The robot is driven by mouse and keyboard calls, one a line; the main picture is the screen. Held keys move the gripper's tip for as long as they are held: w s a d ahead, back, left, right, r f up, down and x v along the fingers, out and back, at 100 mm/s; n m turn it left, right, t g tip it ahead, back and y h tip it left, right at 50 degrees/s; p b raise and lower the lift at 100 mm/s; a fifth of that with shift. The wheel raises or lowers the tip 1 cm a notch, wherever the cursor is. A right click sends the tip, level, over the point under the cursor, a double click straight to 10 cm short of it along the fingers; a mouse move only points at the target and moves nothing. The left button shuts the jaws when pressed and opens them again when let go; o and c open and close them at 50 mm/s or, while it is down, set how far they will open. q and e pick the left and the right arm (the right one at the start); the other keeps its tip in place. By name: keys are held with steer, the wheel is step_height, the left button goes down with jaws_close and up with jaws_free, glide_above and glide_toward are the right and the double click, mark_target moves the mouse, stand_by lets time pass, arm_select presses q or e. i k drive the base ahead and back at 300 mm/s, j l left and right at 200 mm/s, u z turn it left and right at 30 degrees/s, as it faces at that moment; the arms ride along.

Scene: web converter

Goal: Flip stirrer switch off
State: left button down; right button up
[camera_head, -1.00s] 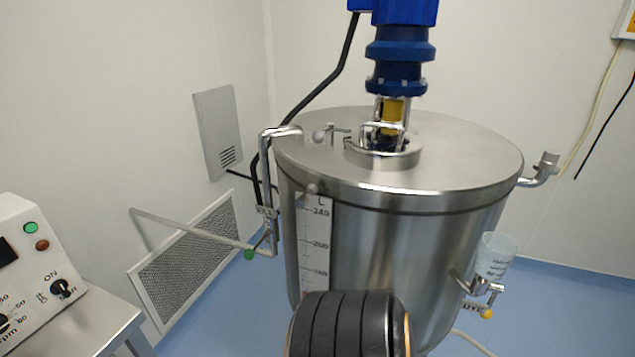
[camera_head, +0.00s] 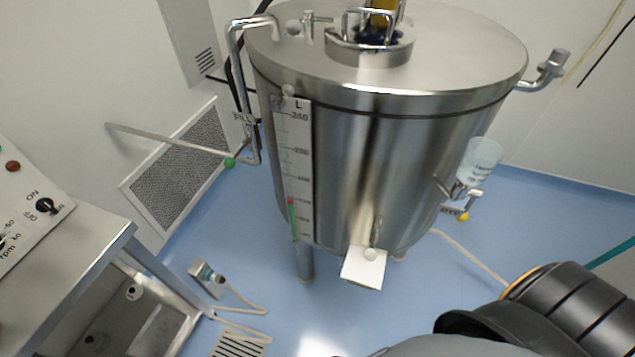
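The stirrer control box (camera_head: 18,220) stands on a metal bench at the left edge, cut off by the picture. A dark ribbed arm part of mine is at the lower right. Neither gripper shows.
A fill pipe (camera_head: 180,145) with a green knob reaches left from the tank. A dye cup (camera_head: 480,160) hangs on the tank's right. A floor socket and cable (camera_head: 208,275) lie between bench and tank.

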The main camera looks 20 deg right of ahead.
mark_target(46, 204)
steer(key=u, duration=1.3)
